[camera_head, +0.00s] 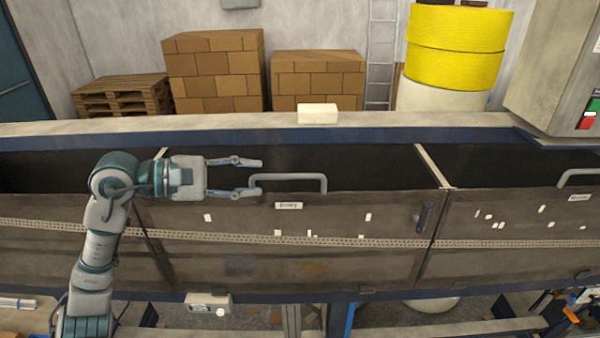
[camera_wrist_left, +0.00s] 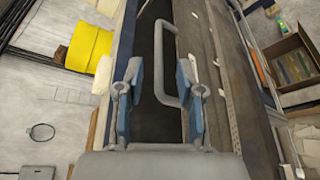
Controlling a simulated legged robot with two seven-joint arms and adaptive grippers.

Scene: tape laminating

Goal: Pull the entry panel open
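The entry panel (camera_head: 330,213) is a brown-grey metal front with a small label reading like "Entry" near its top edge. Its grey bar handle (camera_head: 290,177) stands along the top edge. My left gripper (camera_head: 257,177) is open at the left end of this handle, its fingers pointing right. In the left wrist view, the handle (camera_wrist_left: 158,72) lies ahead, between and just beyond the two open fingertips (camera_wrist_left: 158,75). The fingers appear not closed on it; exact contact cannot be told. My right gripper is not in view.
Another panel with a handle (camera_head: 578,178) is at the right. A dark latch-like piece (camera_head: 424,217) is on the entry panel's right side. A pale block (camera_head: 318,113) sits on the back ledge (camera_head: 410,121). Stacked boxes (camera_head: 215,70) and a yellow roll (camera_head: 458,45) stand behind.

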